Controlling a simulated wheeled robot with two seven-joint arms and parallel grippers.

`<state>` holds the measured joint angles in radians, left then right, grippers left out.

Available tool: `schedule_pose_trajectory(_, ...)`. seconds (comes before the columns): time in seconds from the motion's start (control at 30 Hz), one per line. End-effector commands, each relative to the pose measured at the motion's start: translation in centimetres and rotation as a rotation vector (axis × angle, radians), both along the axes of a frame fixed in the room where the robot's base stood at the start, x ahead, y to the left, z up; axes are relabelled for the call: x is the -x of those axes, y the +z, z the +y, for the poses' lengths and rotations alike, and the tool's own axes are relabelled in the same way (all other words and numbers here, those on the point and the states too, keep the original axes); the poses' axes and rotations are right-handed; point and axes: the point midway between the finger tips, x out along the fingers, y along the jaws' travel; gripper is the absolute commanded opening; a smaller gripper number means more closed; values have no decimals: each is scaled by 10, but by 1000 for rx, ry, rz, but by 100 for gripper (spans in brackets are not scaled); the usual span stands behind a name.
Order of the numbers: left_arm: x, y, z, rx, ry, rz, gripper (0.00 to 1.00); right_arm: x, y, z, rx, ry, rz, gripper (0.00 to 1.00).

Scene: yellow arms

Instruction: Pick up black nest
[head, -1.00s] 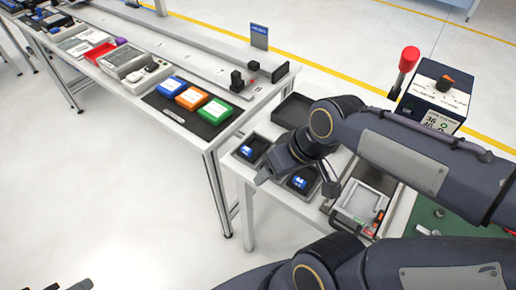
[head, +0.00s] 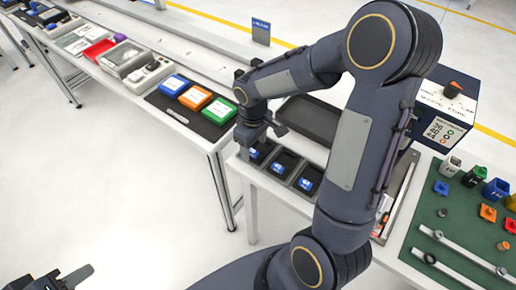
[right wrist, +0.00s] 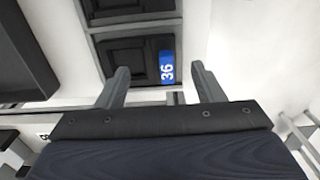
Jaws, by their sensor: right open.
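Several black nests with blue labels stand in a row on the white table in the head view; one is the nearer nest (head: 307,178), another the middle nest (head: 285,164). In the right wrist view a black nest (right wrist: 130,58) with a blue "36" label lies just beyond the fingers, with a second nest (right wrist: 130,8) beyond it. My right gripper (right wrist: 162,82) is open and empty, above the table edge and apart from the nest. My left gripper (head: 75,278) is at the bottom left, partly cut off, far from the nests.
A large empty black tray (head: 310,120) stands behind the nests. Blue, orange and green boxes (head: 194,97) stand on the long table at left. A green mat (head: 450,225) with small parts and rods lies at right, near a box-shaped device (head: 445,100).

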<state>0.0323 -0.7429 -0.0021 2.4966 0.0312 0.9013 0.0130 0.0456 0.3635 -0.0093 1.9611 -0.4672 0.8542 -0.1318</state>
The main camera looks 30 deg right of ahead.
Motion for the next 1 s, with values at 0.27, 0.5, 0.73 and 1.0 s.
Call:
schedule_pose_trajectory(0.27, 0, 2, 0, 0, 0, 0, 36, 0, -22, 0, 0, -2, -1, 62)
schedule_pose_trajectory(0.5, 0, 2, 0, 0, 0, 0, 36, 0, -22, 0, 0, -2, -1, 51)
schedule_pose_trajectory(0.73, 0, 2, 0, 0, 0, 0, 36, 0, -22, 0, 0, -2, -1, 21)
schedule_pose_trajectory(1.0, 0, 2, 0, 0, 0, 0, 36, 0, -21, 0, 0, -2, -1, 7)
